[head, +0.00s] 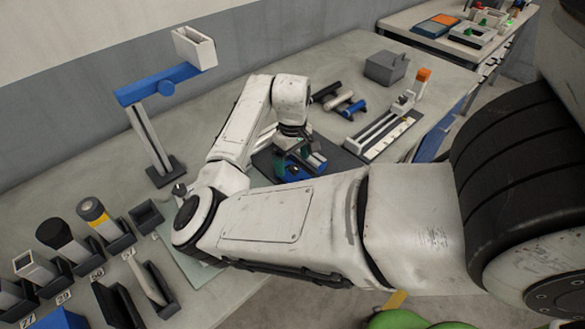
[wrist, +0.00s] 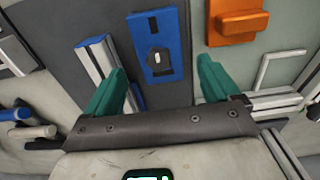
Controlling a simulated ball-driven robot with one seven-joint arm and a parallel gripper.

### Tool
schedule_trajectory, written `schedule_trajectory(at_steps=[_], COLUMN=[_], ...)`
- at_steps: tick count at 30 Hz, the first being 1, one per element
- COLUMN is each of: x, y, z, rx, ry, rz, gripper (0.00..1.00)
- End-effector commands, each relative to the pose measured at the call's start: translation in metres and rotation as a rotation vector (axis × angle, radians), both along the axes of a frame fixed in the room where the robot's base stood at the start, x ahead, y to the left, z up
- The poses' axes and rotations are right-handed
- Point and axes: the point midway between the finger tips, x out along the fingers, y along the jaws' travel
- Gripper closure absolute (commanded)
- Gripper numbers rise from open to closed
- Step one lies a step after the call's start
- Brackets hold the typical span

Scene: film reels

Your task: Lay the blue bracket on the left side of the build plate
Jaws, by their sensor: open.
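The blue bracket (wrist: 173,66) is a flat blue plate with a dark, pale-tipped middle, lying on a dark grey mat (wrist: 60,20). In the head view, blue (head: 293,172) shows just below my gripper (head: 287,155). My gripper (wrist: 162,78) is open, its green fingers on either side of the bracket in the wrist view, with space between. I cannot tell how far above it they are. A pale greenish plate (wrist: 290,35), apparently the build plate, adjoins the mat at right in the wrist view. In the head view my arm hides most of this plate (head: 190,262).
A blue-and-grey rail (wrist: 97,58) lies left of the bracket. A blue-armed stand (head: 145,130) and several holders (head: 122,240) stand leftward in the head view.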

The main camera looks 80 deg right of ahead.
Motion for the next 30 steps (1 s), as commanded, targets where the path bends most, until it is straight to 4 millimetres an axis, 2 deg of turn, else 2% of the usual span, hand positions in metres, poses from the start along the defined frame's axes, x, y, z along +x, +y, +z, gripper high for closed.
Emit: schedule_trajectory(at_steps=[6,12,18,30], x=[0.000,0.000,0.000,0.000], y=[-0.001,-0.001,0.000,0.000], z=[0.044,0.070,0.079,0.078], rx=[-0.002,-0.002,0.000,0.000], ry=[-0.002,-0.001,0.000,0.000], rz=[-0.003,-0.001,0.000,0.000], gripper=[0.11,0.11,0.11,0.11])
